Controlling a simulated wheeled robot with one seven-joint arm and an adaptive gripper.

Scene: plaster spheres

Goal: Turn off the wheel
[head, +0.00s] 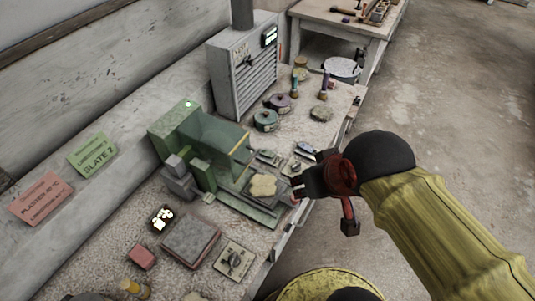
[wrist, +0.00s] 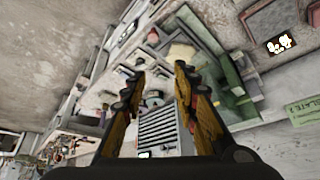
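A green machine (head: 175,125) with a clear guard stands on the bench; a small green light glows on its top. A pale yellow lump (head: 263,186) lies on its dark plate. I cannot tell clearly which part is the wheel. A light square plate with a dark knob (head: 234,259) lies at the bench's front edge. My gripper (head: 300,188) is beside the front right end of the machine, over the bench edge. In the wrist view its two fingers (wrist: 157,88) are apart with nothing between them. The green machine also shows there (wrist: 228,75).
A grey slatted cabinet (head: 243,70) with a pipe stands behind the machine. Lidded pots (head: 265,120), a dark flat block (head: 190,240) and a small lit display (head: 162,218) are on the bench. Another table (head: 340,20) stands at the back. The floor at right is clear.

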